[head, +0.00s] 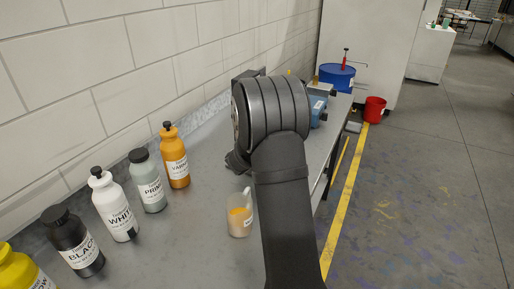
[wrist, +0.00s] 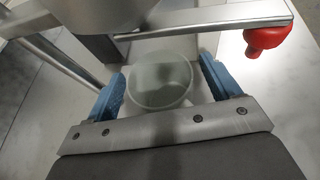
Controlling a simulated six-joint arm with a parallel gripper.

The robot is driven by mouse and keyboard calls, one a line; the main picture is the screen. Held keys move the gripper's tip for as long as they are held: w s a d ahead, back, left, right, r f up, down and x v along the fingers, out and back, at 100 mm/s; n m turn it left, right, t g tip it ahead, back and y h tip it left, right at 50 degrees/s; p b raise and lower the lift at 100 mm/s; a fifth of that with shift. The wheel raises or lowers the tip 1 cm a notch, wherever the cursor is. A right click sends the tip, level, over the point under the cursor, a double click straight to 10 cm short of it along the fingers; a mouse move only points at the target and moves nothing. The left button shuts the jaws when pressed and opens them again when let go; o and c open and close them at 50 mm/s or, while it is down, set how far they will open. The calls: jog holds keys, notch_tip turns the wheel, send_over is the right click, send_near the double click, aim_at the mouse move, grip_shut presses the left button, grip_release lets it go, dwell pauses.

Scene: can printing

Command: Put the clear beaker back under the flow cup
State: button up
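The clear beaker (wrist: 160,80) is in the wrist view, a round translucent vessel seen from above, standing between my gripper's two blue fingers (wrist: 163,88). The left finger is close to its wall. A narrow gap shows at the right finger, so my gripper looks open around it. A grey rounded body (wrist: 113,14), likely the flow cup, hangs above and partly in front at the top edge. A pale plate (wrist: 143,47) lies beneath or behind the beaker. In the head view my dark arm hides the gripper, the beaker and the flow cup.
A metal rail (wrist: 215,16) and a red knob (wrist: 266,38) are close to the right finger. Several paint bottles, including varnish (head: 175,160), line the wall. A blue device (head: 318,105) is behind.

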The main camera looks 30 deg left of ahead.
jog(key=shift+r, duration=0.15)
jog(key=v, duration=1.2)
jog(key=shift+w, duration=0.1)
jog(key=x, duration=1.2)
jog(key=shift+d+r, duration=0.3)
jog(key=shift+d, duration=0.05)
jog(key=shift+o, duration=0.2)
